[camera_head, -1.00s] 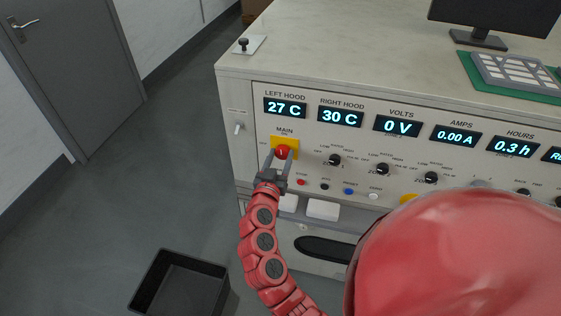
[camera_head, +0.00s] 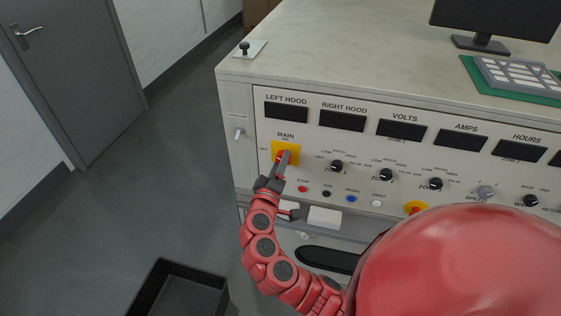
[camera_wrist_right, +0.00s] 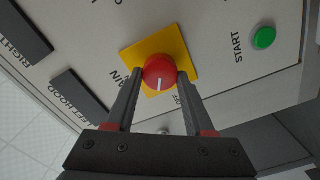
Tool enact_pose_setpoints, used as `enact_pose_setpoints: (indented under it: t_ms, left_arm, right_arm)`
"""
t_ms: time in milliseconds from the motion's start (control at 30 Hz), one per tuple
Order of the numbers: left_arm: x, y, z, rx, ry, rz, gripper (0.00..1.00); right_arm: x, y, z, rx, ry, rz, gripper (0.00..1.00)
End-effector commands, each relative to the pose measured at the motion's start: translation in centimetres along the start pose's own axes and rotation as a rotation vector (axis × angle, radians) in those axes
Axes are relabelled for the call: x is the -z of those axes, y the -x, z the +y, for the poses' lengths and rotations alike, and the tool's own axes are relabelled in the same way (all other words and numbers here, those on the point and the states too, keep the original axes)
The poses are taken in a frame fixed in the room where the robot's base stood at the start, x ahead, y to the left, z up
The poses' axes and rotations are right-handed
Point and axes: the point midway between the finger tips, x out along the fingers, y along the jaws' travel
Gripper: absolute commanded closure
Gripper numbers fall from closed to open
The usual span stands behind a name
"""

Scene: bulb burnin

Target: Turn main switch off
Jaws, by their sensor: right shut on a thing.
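The main switch is a red round knob (camera_wrist_right: 159,74) with a white line, on a yellow plate (camera_wrist_right: 183,47). In the right wrist view the white line points down, toward the side with the OFF label. My right gripper (camera_wrist_right: 160,79) is shut on the knob, one finger on each side. In the head view the right gripper (camera_head: 285,158) covers part of the yellow plate (camera_head: 278,147), and little of the knob shows. My left gripper is not in view.
The panel displays (camera_head: 343,120) are dark. Other knobs (camera_head: 337,167) and small buttons (camera_head: 303,189) sit right of and below the switch. A green START button (camera_wrist_right: 263,38) shows in the wrist view. A black bin (camera_head: 160,275) stands on the floor.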

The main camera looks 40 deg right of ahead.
Motion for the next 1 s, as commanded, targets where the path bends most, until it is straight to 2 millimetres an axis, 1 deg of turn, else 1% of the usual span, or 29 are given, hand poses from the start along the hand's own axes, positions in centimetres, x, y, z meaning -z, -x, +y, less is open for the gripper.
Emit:
enact_pose_setpoints:
  t_ms: [33,200,500,700,1000]
  left_arm:
    - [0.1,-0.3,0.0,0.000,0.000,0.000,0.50]
    - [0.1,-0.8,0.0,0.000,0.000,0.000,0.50]
    - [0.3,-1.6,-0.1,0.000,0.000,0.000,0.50]
    - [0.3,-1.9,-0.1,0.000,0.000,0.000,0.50]
    - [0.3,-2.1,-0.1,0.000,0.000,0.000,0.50]
  right_arm:
    - [0.3,0.1,0.1,0.000,0.045,0.006,1.00]
    - [0.1,0.1,0.0,0.002,0.201,0.002,1.00]
    - [0.1,0.0,-0.1,0.000,0.419,0.003,1.00]
    - [0.0,0.0,-0.1,-0.001,0.508,0.001,1.00]
    - [0.0,0.0,-0.3,0.002,0.558,0.001,1.00]
